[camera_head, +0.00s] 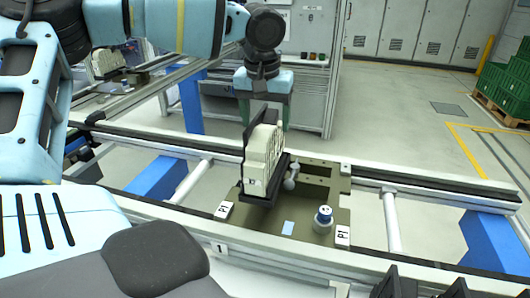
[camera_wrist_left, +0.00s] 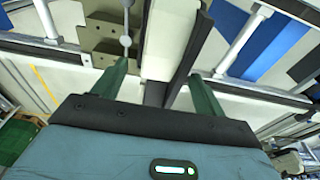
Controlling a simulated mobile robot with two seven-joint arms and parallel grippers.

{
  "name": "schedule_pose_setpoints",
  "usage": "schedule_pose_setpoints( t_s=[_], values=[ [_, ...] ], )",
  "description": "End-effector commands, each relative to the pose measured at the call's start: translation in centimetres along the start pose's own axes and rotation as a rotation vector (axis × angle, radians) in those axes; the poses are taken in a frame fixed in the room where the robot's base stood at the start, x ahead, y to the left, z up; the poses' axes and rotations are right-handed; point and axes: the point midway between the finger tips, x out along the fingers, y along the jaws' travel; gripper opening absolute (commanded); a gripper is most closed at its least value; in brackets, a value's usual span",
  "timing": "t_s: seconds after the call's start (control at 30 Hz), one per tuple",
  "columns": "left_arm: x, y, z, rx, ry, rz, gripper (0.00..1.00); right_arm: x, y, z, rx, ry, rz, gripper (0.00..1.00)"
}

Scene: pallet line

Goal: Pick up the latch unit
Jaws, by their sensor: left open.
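The latch unit (camera_head: 264,155), a cream ribbed block with a black plate along its side and base, stands upright on an olive pallet (camera_head: 250,220) labelled P1. My left gripper (camera_head: 264,112) is just above and behind it, pointing down, partly hidden by the unit. In the left wrist view the two green fingers (camera_wrist_left: 160,92) are spread apart. The cream unit (camera_wrist_left: 168,40) and its black plate show between them, with room on both sides; I cannot tell how deep the fingers reach. My right gripper cannot be made out.
Conveyor rails (camera_head: 430,190) run along both sides. Another cream unit (camera_head: 106,62) is at the far left. Green crates (camera_head: 505,90) stand far right.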

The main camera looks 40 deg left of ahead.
Motion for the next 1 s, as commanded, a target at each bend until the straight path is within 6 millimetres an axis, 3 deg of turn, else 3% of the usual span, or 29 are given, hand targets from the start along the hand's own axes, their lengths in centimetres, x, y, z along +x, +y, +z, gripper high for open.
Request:
schedule_pose_setpoints(
  t_s=[0.3,0.6,1.0],
  values=[
    [4.0,-0.2,-0.4,-0.001,-0.002,0.0,0.72,-0.1,0.1,-1.7,-0.003,0.031,0.003,0.0],
    [4.5,-0.2,-0.4,0.0,0.0,0.0,0.72,-0.1,0.1,-1.8,-0.003,0.034,0.003,0.0],
    [4.5,-0.2,-0.4,0.0,0.0,0.0,0.21,-0.1,0.1,-1.5,-0.004,0.028,0.003,0.0]
  ],
)
